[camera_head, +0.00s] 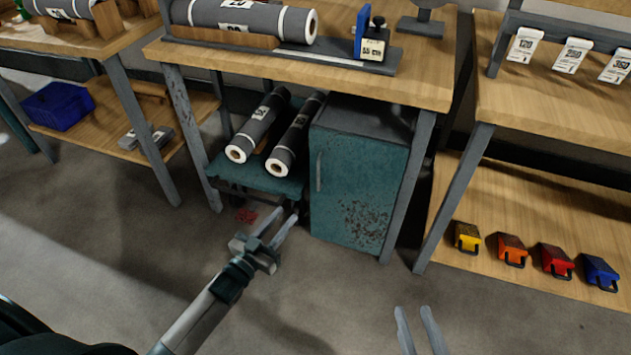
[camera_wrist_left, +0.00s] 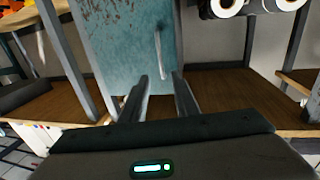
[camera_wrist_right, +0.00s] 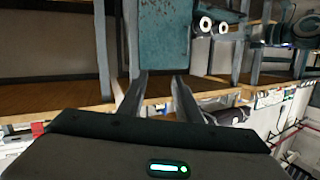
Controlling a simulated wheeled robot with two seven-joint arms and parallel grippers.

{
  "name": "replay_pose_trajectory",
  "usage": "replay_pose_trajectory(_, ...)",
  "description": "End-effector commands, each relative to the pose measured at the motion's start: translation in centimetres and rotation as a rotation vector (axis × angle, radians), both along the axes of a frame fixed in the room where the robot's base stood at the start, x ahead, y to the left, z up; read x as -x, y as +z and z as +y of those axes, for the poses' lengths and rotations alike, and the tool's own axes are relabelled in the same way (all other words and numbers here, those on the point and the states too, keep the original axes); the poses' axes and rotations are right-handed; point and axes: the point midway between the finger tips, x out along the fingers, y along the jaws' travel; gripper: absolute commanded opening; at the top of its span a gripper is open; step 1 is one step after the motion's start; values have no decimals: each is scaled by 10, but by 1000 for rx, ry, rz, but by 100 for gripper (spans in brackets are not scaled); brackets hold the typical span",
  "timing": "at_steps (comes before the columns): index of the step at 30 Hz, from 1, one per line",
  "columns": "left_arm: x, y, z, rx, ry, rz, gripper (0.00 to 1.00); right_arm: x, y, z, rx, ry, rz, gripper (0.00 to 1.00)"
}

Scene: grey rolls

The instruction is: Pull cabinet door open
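The teal cabinet door (camera_head: 360,197), worn and rust-speckled at lower right, is closed under the middle table. Its thin vertical handle (camera_head: 319,172) is near the left edge. In the left wrist view the door (camera_wrist_left: 120,45) and handle (camera_wrist_left: 158,52) lie ahead, the handle in line with the gap between the fingers. My left gripper (camera_head: 287,213) is open and empty, low in front of the cabinet's left side, apart from the handle. My right gripper (camera_head: 414,312) is open and empty, farther right and nearer me. The door shows ahead in the right wrist view (camera_wrist_right: 165,40).
Two grey rolls (camera_head: 258,125) rest on a teal cart (camera_head: 250,178) left of the cabinet. Table legs (camera_head: 408,185) flank the cabinet. A lower shelf with coloured boxes (camera_head: 510,249) is at right.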

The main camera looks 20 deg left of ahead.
Motion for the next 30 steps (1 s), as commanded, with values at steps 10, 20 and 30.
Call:
replay_pose_trajectory(10,-12,-1,-2,0,1,1,28,-1,4,1,-9,0,-28,31)
replay_pose_trajectory(20,-58,-1,-13,0,1,-1,28,-2,27,7,-48,-2,-159,31)
replay_pose_trajectory(30,-117,-1,-27,0,1,0,28,5,66,13,-116,-6,-362,31)
